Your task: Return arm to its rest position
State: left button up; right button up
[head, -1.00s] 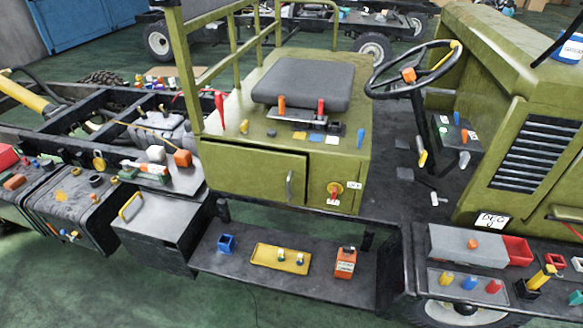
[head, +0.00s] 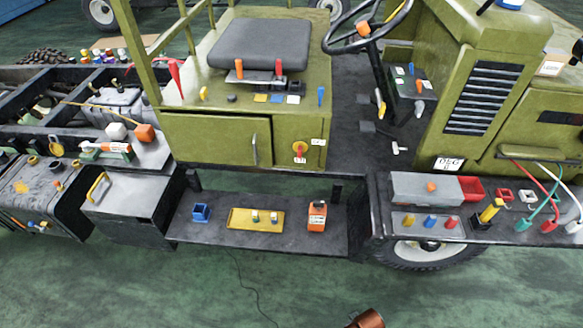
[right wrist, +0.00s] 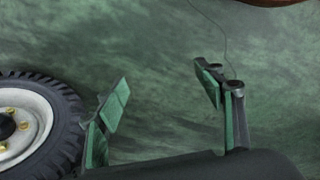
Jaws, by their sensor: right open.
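My right gripper (right wrist: 165,100) shows in the right wrist view with its two green-padded fingers spread wide. Nothing is between them, and the green floor lies beyond. In the head view only a small copper-brown part (head: 367,319) shows at the bottom edge; I cannot tell for sure what it belongs to. Neither gripper shows in the head view. My left gripper is out of sight.
The olive chassis with its seat (head: 260,45) and steering wheel (head: 365,25) fills the upper head view. A step shelf (head: 335,230) holds a blue box, a yellow tray (head: 240,226) and an orange box. A tyre (right wrist: 62,105) stands left of my right gripper. Floor in front is clear.

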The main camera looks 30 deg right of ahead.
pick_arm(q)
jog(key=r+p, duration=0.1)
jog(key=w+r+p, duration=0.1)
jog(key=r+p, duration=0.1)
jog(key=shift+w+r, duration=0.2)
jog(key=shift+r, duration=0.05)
pick_arm(e)
jog(key=s+a+f+g, duration=0.1)
jog(key=s+f, duration=1.4)
jog(key=f, duration=0.4)
jog(key=shift+n, duration=0.3)
pick_arm(q)
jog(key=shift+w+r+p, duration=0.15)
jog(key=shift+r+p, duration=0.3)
jog(key=shift+p, duration=0.1)
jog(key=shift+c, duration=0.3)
pick_arm(e)
jog(key=shift+g, duration=0.3)
jog(key=s+f, duration=0.1)
jog(key=s, duration=0.4)
jog(key=s+f, duration=0.1)
jog(key=s, duration=0.2)
jog(key=shift+d+f, duration=0.3)
jog(key=shift+c, duration=0.3)
